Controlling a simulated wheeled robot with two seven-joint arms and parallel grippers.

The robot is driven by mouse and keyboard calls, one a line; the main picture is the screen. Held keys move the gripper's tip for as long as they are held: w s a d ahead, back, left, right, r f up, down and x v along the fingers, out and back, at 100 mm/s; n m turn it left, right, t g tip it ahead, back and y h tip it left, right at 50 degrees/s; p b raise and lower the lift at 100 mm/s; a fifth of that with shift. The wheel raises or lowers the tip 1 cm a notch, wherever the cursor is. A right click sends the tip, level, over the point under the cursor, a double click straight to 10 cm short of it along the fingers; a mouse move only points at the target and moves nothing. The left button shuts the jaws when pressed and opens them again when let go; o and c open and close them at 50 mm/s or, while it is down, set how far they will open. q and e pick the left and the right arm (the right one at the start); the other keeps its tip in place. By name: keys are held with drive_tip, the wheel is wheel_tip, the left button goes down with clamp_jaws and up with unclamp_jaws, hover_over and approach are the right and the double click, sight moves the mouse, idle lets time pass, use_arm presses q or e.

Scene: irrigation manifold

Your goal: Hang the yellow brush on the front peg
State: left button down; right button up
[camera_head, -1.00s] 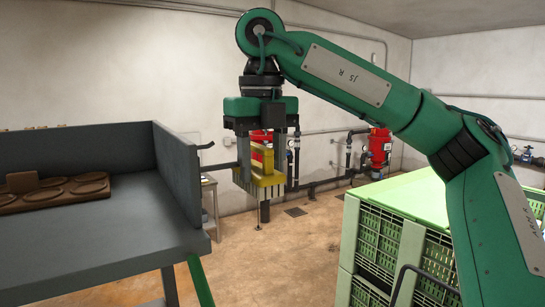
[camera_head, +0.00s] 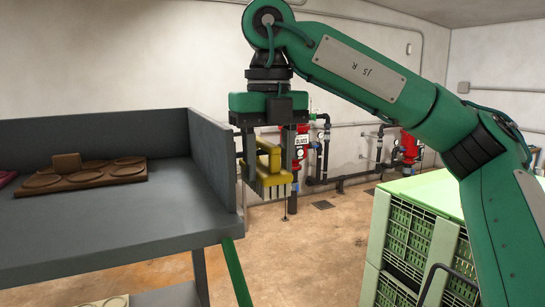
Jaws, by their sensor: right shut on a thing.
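The yellow brush (camera_head: 272,181) hangs from my right gripper (camera_head: 267,165) in the middle of the camera_head view. The gripper points straight down and is shut on the brush, whose pale bristles face down. The brush is in the air just right of the grey side panel (camera_head: 212,155) of the bench. The front peg cannot be made out clearly; a small dark bit (camera_head: 239,158) shows between the panel and the gripper, partly hidden. My left gripper is not in view.
The grey bench (camera_head: 110,222) at the left carries a brown moulded tray (camera_head: 100,178). Light green crates (camera_head: 405,240) stand at the right, behind my right arm. Red filters and black pipes (camera_head: 325,150) line the back wall. Bare floor lies between bench and crates.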

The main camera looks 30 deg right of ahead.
idle(0.4)
drive_tip(key=o, duration=1.2)
drive_tip(key=shift+r, duration=6.95)
